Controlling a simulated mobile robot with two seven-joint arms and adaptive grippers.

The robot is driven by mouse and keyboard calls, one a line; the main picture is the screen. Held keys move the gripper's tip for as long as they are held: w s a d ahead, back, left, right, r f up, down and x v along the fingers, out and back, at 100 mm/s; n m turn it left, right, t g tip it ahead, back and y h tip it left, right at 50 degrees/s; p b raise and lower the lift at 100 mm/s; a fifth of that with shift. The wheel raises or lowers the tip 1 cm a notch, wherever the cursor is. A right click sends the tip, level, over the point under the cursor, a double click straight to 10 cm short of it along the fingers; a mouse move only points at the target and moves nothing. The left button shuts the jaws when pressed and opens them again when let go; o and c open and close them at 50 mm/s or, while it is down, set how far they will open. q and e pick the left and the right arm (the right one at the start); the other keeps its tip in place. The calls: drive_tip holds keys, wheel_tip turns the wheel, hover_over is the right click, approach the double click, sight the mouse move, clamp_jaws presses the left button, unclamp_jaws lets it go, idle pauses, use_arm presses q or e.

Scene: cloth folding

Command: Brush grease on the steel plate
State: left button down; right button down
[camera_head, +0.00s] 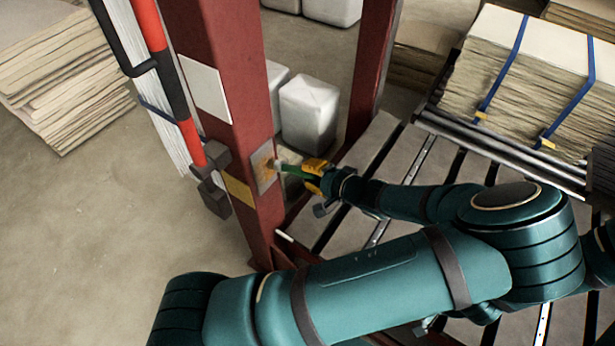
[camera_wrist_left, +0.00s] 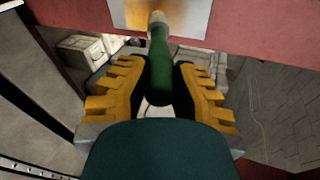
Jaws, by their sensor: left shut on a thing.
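The steel plate (camera_head: 264,167) is a small grey square on the face of a red upright post, with an orange-brown smear on it. In the left wrist view the plate (camera_wrist_left: 190,18) is at the top, partly cut off by the frame edge. My left gripper (camera_head: 313,173), with yellow ridged fingers, is shut on the green handle of a brush (camera_head: 290,170). In the left wrist view the brush (camera_wrist_left: 160,70) points away between the fingers. Its pale tip is at the plate and seems to touch it. My right gripper is not in view.
The red post (camera_head: 228,75) also carries a white panel (camera_head: 206,90) and a yellow patch (camera_head: 238,190). A red-and-black bar (camera_head: 166,70) stands left of it. White wrapped blocks (camera_head: 309,108) lie behind. Sheet stacks (camera_head: 60,75) are at left, strapped ones (camera_head: 520,80) at right on rollers.

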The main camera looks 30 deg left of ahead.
use_arm(q)
drive_tip(key=shift+s+r+p, duration=0.95)
drive_tip(key=shift+s+r, duration=0.75)
drive_tip(key=shift+s, duration=1.5)
drive_tip(key=w, duration=0.9)
drive_tip(key=shift+w, duration=0.3)
idle(0.4)
